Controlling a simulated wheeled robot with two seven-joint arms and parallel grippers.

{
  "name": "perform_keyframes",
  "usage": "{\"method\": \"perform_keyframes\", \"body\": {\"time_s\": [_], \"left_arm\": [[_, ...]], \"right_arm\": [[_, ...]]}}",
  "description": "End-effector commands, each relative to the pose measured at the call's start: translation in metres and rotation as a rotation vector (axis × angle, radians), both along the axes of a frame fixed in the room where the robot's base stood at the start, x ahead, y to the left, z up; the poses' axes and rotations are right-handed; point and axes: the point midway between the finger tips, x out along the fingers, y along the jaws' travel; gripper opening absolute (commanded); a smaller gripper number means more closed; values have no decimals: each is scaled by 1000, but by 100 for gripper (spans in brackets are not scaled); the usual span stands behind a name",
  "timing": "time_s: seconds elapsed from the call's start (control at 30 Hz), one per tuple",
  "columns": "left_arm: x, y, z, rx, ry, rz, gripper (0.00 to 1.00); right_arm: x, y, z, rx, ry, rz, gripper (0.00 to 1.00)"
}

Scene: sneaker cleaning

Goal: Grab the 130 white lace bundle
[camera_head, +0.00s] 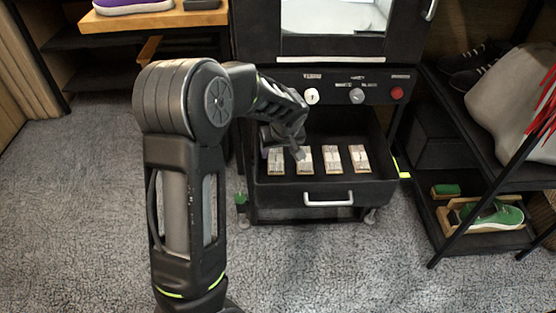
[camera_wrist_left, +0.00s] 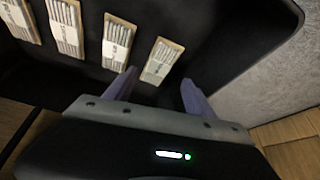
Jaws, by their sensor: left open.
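Several white lace bundles on tan cards lie in a row in the open black drawer (camera_head: 275,195). In the head view they are a leftmost bundle (camera_head: 276,161), a second (camera_head: 304,160), a third (camera_head: 332,160) and a rightmost (camera_head: 359,158). Their labels are too small to read, so I cannot tell which is 130. My left gripper (camera_head: 284,151) is open above the left end of the row. In the left wrist view its fingers (camera_wrist_left: 158,78) stand apart, with the end bundle (camera_wrist_left: 162,62) just beyond and between their tips. My right gripper is out of view.
The drawer has a silver handle (camera_head: 328,199) and sits under a black cabinet with knobs and a red button (camera_head: 397,93). A rack at right holds a green shoe (camera_head: 495,216) and a grey bag (camera_head: 510,100). The carpet (camera_head: 330,265) in front is clear.

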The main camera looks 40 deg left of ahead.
Motion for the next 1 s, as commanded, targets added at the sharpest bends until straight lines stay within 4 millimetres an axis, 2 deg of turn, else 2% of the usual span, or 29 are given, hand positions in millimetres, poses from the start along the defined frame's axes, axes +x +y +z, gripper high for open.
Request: {"method": "perform_keyframes", "body": {"time_s": [0.17, 0.4, 0.77, 1.0], "left_arm": [[1, -1, -2, -1, 0, -3, 63], [7, 6, -23, -2, 1, -4, 63], [9, 7, -26, -2, -1, -4, 63], [17, 18, -54, -2, 1, -2, 63]], "right_arm": [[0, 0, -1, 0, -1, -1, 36], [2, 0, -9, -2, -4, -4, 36], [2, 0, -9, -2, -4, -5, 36], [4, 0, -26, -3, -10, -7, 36]]}}
